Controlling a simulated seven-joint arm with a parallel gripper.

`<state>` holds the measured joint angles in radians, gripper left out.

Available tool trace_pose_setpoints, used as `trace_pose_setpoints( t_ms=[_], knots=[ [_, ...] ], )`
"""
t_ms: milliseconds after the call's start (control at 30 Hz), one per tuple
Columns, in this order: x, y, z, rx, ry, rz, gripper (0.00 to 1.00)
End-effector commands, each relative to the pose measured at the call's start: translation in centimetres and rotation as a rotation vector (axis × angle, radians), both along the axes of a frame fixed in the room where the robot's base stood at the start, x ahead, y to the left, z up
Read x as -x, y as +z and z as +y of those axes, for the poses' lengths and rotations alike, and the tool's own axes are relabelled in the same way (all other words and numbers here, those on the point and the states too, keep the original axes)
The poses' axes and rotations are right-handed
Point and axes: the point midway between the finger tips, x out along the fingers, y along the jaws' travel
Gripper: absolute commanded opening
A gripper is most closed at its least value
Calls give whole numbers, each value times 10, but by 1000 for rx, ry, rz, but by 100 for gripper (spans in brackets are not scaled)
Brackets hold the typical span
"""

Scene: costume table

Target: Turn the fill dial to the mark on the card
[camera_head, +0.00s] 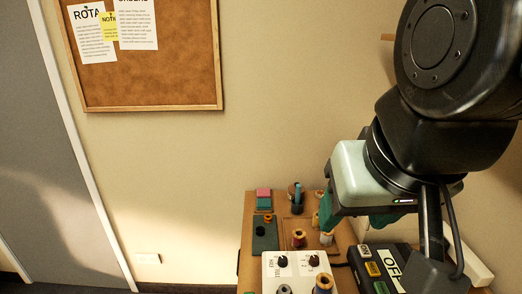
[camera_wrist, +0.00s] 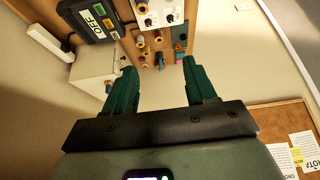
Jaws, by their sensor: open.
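A white control box (camera_head: 291,274) stands on the table, with two black dials on its top, a left dial (camera_head: 282,261) and a right dial (camera_head: 314,260). Small print beside them is too small to read, so I cannot tell which is the fill dial. The box also shows at the top of the wrist view (camera_wrist: 160,9). I cannot make out a card with a mark. My gripper (camera_wrist: 160,72) is open and empty, its green fingers apart. In the head view it hangs above the table's right side, beyond and right of the dials, touching neither.
A black box (camera_head: 377,262) with coloured buttons and an OFF label stands right of the control box. Several thread spools, such as a red one (camera_head: 298,238), stand around it. A dark green block (camera_head: 265,234) and a pink pad (camera_head: 263,192) lie at the left.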

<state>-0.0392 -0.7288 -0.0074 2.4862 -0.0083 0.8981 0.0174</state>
Motion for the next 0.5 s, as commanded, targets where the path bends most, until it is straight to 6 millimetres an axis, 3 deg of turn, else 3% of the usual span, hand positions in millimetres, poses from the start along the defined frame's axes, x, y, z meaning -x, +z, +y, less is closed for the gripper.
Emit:
trace_pose_setpoints(
  t_ms=[133,267,500],
  knots=[
    [-29,-5,6,-93,-105,62,56],
    [-73,-18,14,-212,-289,151,56],
    [-156,-73,28,-363,-695,305,56]
  ],
)
